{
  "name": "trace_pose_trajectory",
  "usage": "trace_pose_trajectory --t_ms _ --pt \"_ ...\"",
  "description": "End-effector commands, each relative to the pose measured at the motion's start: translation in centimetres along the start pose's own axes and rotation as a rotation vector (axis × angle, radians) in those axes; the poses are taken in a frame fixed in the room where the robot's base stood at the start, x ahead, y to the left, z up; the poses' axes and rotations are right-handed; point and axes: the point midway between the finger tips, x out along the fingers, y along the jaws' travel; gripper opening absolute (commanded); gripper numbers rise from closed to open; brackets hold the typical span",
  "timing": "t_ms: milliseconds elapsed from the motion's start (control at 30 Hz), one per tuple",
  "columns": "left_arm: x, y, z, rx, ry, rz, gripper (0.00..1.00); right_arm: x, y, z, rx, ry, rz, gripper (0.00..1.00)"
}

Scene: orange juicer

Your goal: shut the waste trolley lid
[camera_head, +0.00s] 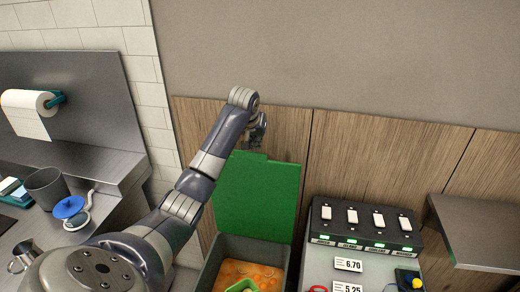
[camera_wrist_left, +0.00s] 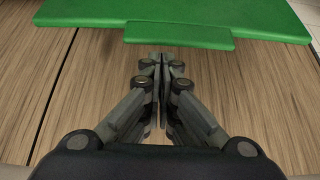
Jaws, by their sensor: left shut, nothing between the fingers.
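The waste trolley (camera_head: 212,273) is a grey bin at the bottom middle of the head view, with orange contents and a green item (camera_head: 243,286) inside. Its green lid (camera_head: 262,200) stands open, upright at the back of the bin near the wood panel. My left gripper (camera_head: 256,140) is above the lid's top edge, its fingers partly hidden by the wrist. In the left wrist view the gripper (camera_wrist_left: 161,60) is shut and empty, its tips just short of the lid's edge tab (camera_wrist_left: 180,36). I cannot tell whether they touch. My right gripper is not in view.
A juicer control unit (camera_head: 365,230) with switches and price tags stands right of the trolley. A metal shelf (camera_head: 475,235) is further right. A steel counter (camera_head: 70,165) with a paper roll (camera_head: 30,103), a dark cup (camera_head: 47,188) and a blue-topped item (camera_head: 69,208) is at left.

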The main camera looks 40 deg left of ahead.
Motion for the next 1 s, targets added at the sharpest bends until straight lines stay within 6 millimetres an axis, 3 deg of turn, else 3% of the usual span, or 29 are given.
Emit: trace_pose_trajectory --t_ms 500,733,1000 --pt "7.9 0.0 -0.1 -0.001 -0.001 0.000 0.00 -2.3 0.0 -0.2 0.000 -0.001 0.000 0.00" --pt "9.8 0.0 -0.1 0.000 0.000 0.000 0.00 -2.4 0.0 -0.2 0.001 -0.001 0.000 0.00" --pt "10.5 0.0 -0.1 0.001 0.003 -0.001 0.00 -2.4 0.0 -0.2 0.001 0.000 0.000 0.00"
